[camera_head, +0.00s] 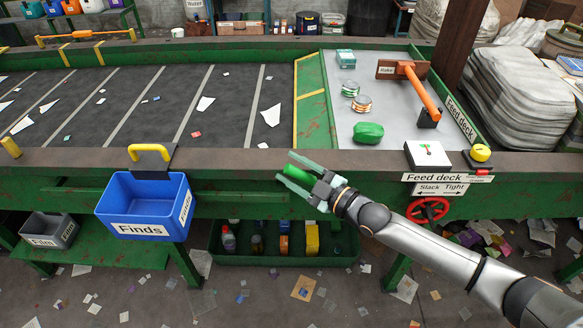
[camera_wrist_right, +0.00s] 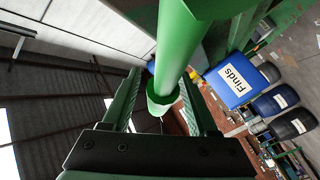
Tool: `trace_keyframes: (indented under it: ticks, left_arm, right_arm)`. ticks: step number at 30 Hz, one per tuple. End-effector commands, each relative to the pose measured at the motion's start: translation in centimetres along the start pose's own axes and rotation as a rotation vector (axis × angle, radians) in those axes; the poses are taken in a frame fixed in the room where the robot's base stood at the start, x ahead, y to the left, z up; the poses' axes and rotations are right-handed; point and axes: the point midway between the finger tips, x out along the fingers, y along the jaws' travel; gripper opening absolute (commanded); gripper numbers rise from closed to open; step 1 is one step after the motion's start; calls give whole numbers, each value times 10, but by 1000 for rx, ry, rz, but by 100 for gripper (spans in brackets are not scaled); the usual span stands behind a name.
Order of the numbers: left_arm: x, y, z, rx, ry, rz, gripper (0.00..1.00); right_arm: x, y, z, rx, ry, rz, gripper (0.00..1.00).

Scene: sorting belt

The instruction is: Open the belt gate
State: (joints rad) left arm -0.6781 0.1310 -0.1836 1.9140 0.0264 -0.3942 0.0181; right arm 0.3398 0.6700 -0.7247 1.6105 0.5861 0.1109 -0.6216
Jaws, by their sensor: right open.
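My right gripper (camera_head: 284,167) is in front of the belt's green front rail, its fingers apart and pointing left. A green cylinder (camera_head: 298,173) shows between the fingers. In the right wrist view the green cylinder (camera_wrist_right: 181,45), with a flared end, runs between the open fingers (camera_wrist_right: 163,95); I cannot tell whether they touch it or what it is fixed to. A green and yellow panel (camera_head: 311,100) stands between the dark belt (camera_head: 150,105) and the grey feed deck (camera_head: 400,115). No part is labelled as the gate. My left gripper is not in view.
A blue Finds bin (camera_head: 125,190) hangs at the front left. A red handwheel (camera_head: 428,209) sits below the Slack/Tight sign. A green tray (camera_head: 330,245) is underneath.

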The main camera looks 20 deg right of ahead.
Motion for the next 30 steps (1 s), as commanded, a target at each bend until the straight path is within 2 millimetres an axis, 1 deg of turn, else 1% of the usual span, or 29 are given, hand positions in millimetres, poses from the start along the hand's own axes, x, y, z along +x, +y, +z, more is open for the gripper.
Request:
trace_keyframes:
  ticks: [3, 10, 11, 26, 30]
  left_arm:
    - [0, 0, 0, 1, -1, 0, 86]
    - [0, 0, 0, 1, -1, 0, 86]
    - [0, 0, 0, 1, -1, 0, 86]
    - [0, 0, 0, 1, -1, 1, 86]
    - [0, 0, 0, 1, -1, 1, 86]
  right_arm:
    - [4, 0, 0, -1, 0, 0, 60]
    - [4, 0, 0, -1, 0, -1, 60]
    - [4, 0, 0, -1, 0, -1, 57]
    - [4, 0, 0, -1, -1, 0, 1]
    - [4, 0, 0, -1, -1, 0, 0]
